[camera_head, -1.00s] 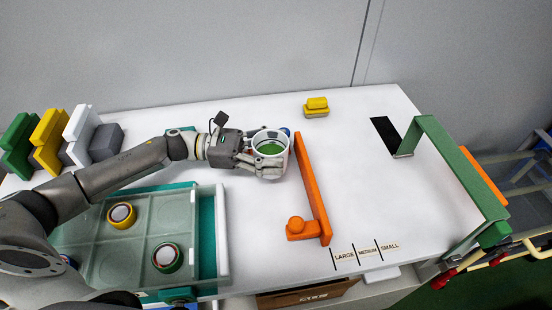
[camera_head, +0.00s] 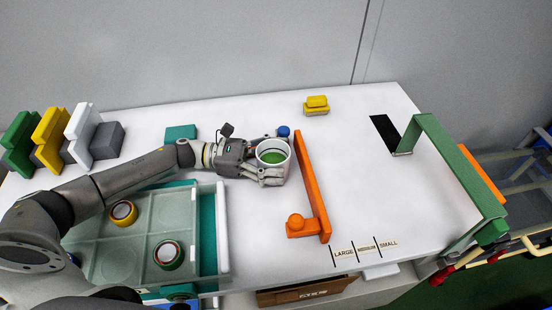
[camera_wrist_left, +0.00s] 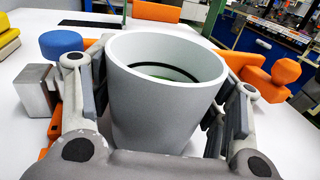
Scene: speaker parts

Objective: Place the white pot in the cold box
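The white pot (camera_head: 273,165), a round open cup with a green inside and a dark ring, is in my left gripper (camera_head: 268,172), left of the orange bar. In the left wrist view the white pot (camera_wrist_left: 165,95) stands upright between the two fingers, their pads against its sides. Whether its base touches the table is hidden. No box is labelled cold; a teal box with a translucent compartmented tray (camera_head: 145,235) lies at the front left, holding a yellow ring (camera_head: 124,213) and a green ring (camera_head: 168,255). My right gripper is out of view.
An orange bar (camera_head: 312,190) with a knob stands right of the pot. A blue knob (camera_head: 283,131) is just behind the pot. A yellow block (camera_head: 316,104) sits at the back, a green bracket (camera_head: 455,175) at the right. Stepped blocks (camera_head: 80,130) stand back left. Right-middle table is clear.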

